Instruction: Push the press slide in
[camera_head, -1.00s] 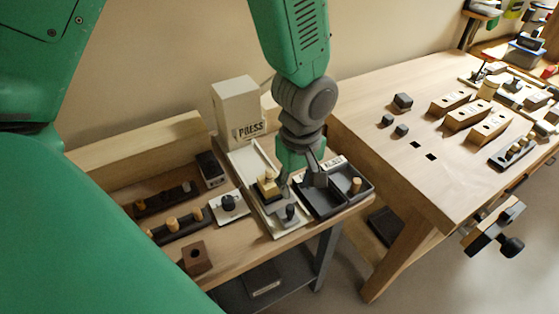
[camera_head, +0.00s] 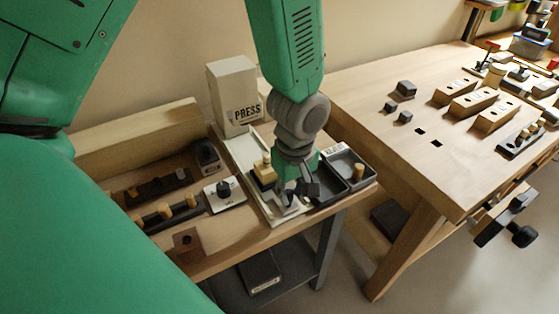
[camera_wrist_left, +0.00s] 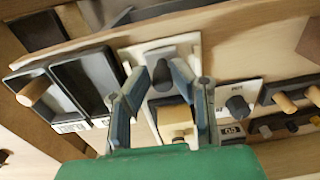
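The white press (camera_head: 233,88), lettered PRESS, stands at the back of the left bench, with a pale track (camera_head: 236,150) running from it toward the front edge. The slide carries a tan block (camera_head: 264,172) and sits near the track's front end, apart from the press housing. My left gripper (camera_head: 295,192) is low over the slide's front. In the left wrist view its fingers (camera_wrist_left: 160,72) are apart, one on each side of the slide's dark grey knob (camera_wrist_left: 162,78). Whether they touch it I cannot tell. The tan block also shows there (camera_wrist_left: 175,118). My right gripper is not in view.
A dark two-compartment tray (camera_head: 348,166) holding a wooden peg lies close on the right. A white plate with a black knob (camera_head: 223,189) and dark peg racks (camera_head: 165,215) lie on the left. A second bench (camera_head: 400,150) with blocks stands right.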

